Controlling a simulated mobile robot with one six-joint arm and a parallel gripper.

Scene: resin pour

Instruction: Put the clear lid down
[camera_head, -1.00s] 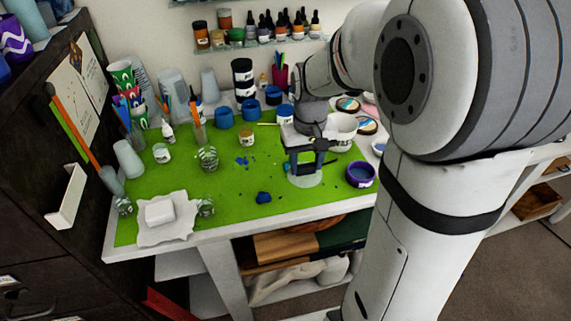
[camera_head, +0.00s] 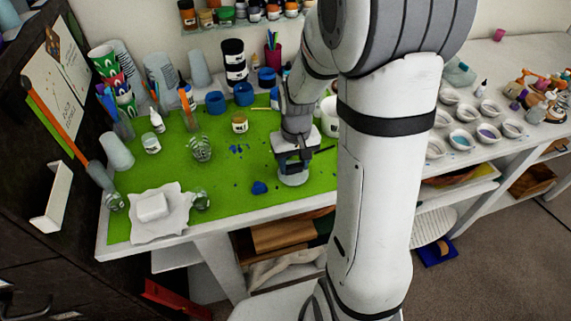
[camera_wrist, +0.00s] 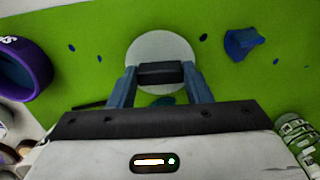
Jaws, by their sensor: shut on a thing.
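My gripper (camera_head: 292,165) is over the right part of the green mat, pointing down. It is shut on the dark handle (camera_wrist: 160,72) of the clear lid, with a finger on each side of it. The clear lid (camera_head: 293,179) is a pale, round, see-through disc below the fingers; it also shows in the wrist view (camera_wrist: 152,46). The lid looks level and close to the mat, but I cannot tell whether it touches. A blue lump (camera_head: 260,188) lies on the mat left of the lid; it also shows in the wrist view (camera_wrist: 240,44).
The green mat (camera_head: 225,185) has free room left of the lid, with small blue spots. A purple tub (camera_wrist: 24,72) is near the mat's edge. A white block (camera_head: 152,207) lies front left.

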